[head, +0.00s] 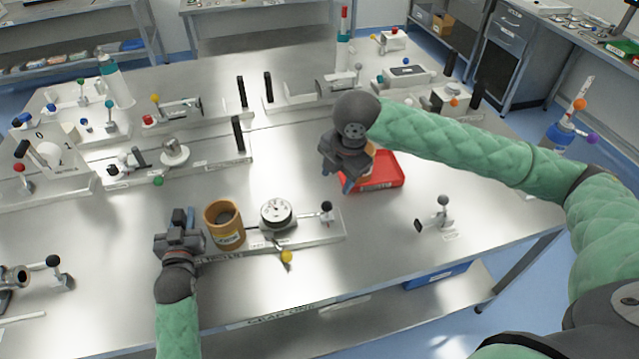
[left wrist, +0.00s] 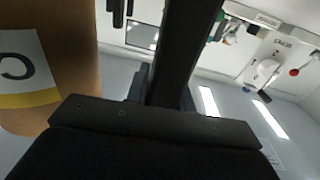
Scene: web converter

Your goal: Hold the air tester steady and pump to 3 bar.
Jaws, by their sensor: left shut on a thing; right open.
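The air tester is a pale base board (head: 318,234) near the front of the table, with an orange-brown cylinder (head: 224,243), a round white dial gauge (head: 277,214), a black-knobbed lever (head: 326,208) and a yellow knob (head: 287,257). The dial reading is too small to tell. My left gripper (head: 178,220) is at the board's left end, shut on a black upright handle (left wrist: 186,50). The orange-brown cylinder (left wrist: 85,75) fills the left of the left wrist view. My right gripper (head: 338,186) is open, beyond the tester, by the left edge of the red tray.
A red tray (head: 390,184) lies partly behind my right gripper. A small black-knobbed lever fixture (head: 440,215) stands at right. Other boards with knobs and black handles (head: 238,135) fill the back and left. Bare table lies between the tester and the right fixture.

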